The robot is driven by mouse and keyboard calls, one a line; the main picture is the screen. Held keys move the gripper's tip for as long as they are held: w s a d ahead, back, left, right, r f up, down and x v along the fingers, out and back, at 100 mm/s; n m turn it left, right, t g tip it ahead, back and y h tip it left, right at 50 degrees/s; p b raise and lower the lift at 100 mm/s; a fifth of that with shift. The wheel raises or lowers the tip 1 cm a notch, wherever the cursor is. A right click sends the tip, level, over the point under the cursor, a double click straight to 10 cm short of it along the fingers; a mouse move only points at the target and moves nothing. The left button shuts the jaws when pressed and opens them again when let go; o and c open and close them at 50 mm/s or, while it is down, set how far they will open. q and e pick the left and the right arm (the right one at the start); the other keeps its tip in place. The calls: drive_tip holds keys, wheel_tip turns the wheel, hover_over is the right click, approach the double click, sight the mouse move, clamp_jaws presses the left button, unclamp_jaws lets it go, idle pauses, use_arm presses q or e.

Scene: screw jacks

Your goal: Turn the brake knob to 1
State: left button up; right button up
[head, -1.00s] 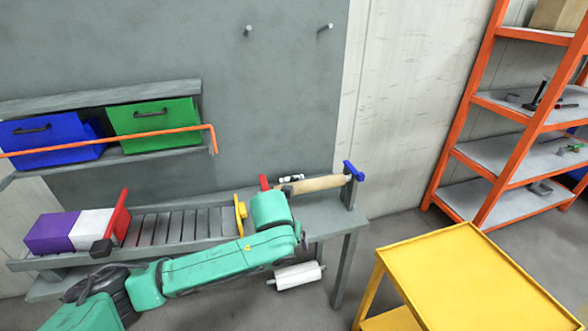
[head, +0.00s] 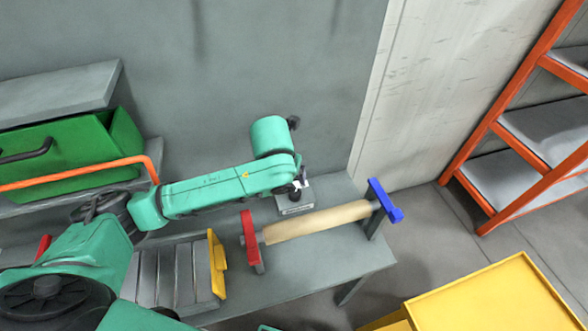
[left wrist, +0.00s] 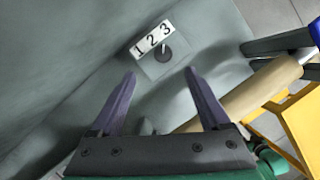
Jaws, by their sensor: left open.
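The brake knob (left wrist: 163,54) is a small dark round knob on a grey box (head: 296,207) at the back of the bench, against the wall. A white label plate (left wrist: 152,38) beside it reads 1, 2, 3. A small light mark shows on the knob; I cannot tell for certain which number it points to. My left gripper (left wrist: 160,72) is open and empty, its two dark fingers apart and pointing towards the knob without touching it. In the head view my arm's wrist hangs over the box and hides most of the knob and the fingers. My right gripper is not in view.
A tan roller (head: 318,222) with a red bracket (head: 250,238) and a blue bracket (head: 382,203) lies in front of the box. A yellow stop (head: 216,263) stands on the slatted conveyor. An orange rail (head: 80,178) and green bin (head: 75,145) are left. A yellow cart (head: 490,300) stands right.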

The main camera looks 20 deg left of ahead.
use_arm(q)
approach(295, 192)
drive_tip(key=x, duration=0.6)
drive_tip(key=shift+s, duration=0.15)
drive_tip(key=x, duration=0.2)
drive_tip(key=shift+f, duration=0.25)
drive_tip(key=shift+w+f, duration=0.15)
drive_tip(key=shift+w, duration=0.05)
drive_tip(key=shift+c, duration=0.9)
clamp_jaws()
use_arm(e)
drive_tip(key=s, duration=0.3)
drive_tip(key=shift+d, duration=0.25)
